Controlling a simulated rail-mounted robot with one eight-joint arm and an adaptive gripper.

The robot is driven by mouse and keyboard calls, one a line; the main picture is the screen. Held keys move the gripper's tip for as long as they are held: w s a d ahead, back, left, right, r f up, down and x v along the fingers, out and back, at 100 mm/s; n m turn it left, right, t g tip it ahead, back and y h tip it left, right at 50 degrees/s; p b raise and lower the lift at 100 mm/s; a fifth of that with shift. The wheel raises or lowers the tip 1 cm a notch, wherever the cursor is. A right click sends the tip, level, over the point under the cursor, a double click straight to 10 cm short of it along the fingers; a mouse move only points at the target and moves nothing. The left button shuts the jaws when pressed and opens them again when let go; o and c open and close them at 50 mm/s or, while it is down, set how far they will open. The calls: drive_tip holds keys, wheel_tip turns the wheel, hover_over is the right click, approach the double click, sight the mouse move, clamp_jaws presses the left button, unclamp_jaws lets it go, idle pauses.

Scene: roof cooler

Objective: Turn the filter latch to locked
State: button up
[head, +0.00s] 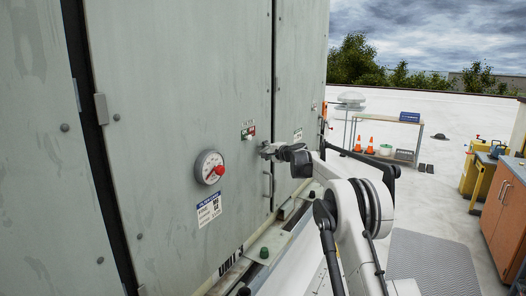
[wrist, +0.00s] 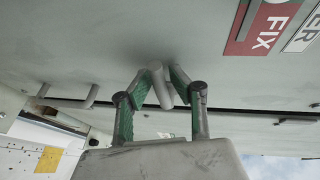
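The filter latch shows in the wrist view as a short grey bar (wrist: 161,88) standing out from the cabinet panel. My gripper (wrist: 164,75) reaches the panel with its two green-padded fingers on either side of this bar. The fingertips are close together and appear to touch the bar on both sides. In the head view my gripper (head: 266,151) is at the cabinet face, near the door seam, and hides the latch. The latch's exact angle is hard to read.
The pale green cabinet (head: 170,90) fills the left. A workbench (head: 388,118) and orange cones (head: 370,146) stand far back. The roof at right is mostly open.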

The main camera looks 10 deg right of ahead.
drive_tip(key=shift+c, duration=0.5)
clamp_jaws()
drive_tip(key=shift+a+f, duration=0.1)
